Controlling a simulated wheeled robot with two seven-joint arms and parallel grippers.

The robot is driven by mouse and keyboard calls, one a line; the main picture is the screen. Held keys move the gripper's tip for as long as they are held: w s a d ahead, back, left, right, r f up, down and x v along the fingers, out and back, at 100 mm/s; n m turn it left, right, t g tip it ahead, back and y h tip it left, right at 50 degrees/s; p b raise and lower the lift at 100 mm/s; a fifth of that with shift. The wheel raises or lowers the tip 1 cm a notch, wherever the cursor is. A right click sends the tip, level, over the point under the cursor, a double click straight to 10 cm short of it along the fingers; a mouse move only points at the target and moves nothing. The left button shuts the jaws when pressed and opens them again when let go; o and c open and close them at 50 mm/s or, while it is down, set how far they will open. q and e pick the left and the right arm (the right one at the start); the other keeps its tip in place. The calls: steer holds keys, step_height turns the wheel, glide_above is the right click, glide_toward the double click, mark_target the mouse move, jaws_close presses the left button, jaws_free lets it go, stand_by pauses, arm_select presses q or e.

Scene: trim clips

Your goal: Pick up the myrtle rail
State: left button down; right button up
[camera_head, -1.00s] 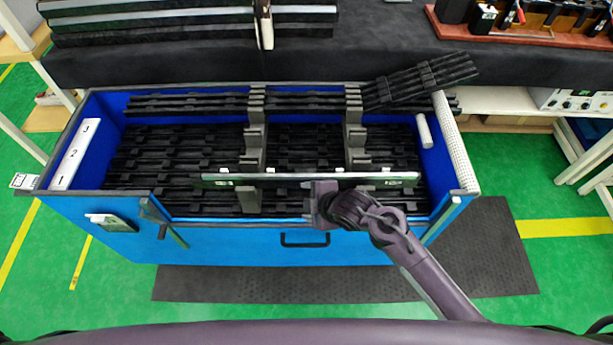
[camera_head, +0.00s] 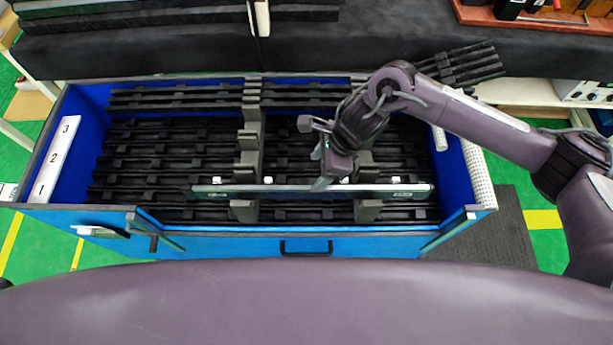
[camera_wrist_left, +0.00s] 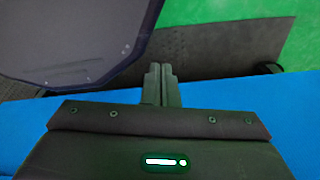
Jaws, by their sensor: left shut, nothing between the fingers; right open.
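A long thin rail (camera_head: 250,188), dark with a pale edge and small greenish marks near its ends, lies level across the front of the blue bin, over the grey dividers. I take it for the myrtle rail; its colour is hard to tell. My right gripper (camera_head: 319,172) is open, with its fingers pointing down at the middle of the rail. One fingertip overlaps the rail in the head view; I cannot tell whether it touches. My left gripper (camera_wrist_left: 161,84) shows only in the left wrist view, shut and empty, in front of blue panelling.
The blue bin (camera_head: 225,243) holds several black rails (camera_head: 170,170) between grey dividers (camera_head: 250,130). A dark bench (camera_head: 400,40) stands behind. A dark floor mat (camera_head: 505,240) lies at right.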

mark_target(306, 182)
steer(key=shift+s+a+f+p, duration=0.2)
steer(key=shift+a+f+p, duration=0.15)
steer(key=shift+f, duration=0.25)
steer(key=shift+s+a+f+p, duration=0.2)
steer(key=shift+a+f, duration=0.15)
steer(key=shift+f, duration=0.25)
steer(key=p+x, duration=0.1)
steer(key=x, duration=0.2)
steer(key=shift+w+a+f, duration=0.15)
steer(key=shift+f, duration=0.2)
arm_select(q)
steer(key=shift+s+r, duration=0.25)
steer(key=shift+r, duration=0.35)
steer(key=shift+s+r, duration=0.25)
steer(key=shift+r, duration=0.3)
arm_select(e)
steer(key=shift+a+f, duration=0.1)
steer(key=shift+f, duration=0.2)
steer(key=shift+c, duration=0.3)
